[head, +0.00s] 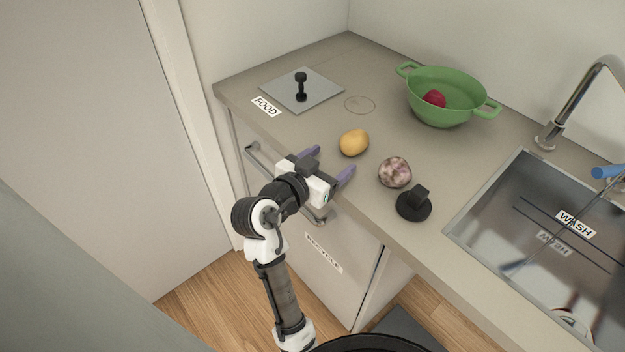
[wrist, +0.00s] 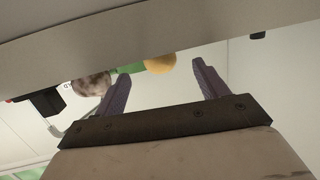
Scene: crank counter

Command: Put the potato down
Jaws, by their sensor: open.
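The potato (head: 354,142) is yellow-brown and rests on the counter, apart from my gripper. My gripper (head: 330,163) is open and empty at the counter's front edge, just in front of the potato. In the wrist view the potato (wrist: 160,64) shows beyond and between the two purple fingers (wrist: 160,84), partly cut off by the counter edge.
A mottled purple-white round item (head: 395,172) and a black knobbed object (head: 414,203) stand to the right. A green colander (head: 447,98) holds a red item (head: 434,98). A grey plate with a black knob (head: 301,90) lies behind left. The sink (head: 540,215) is right.

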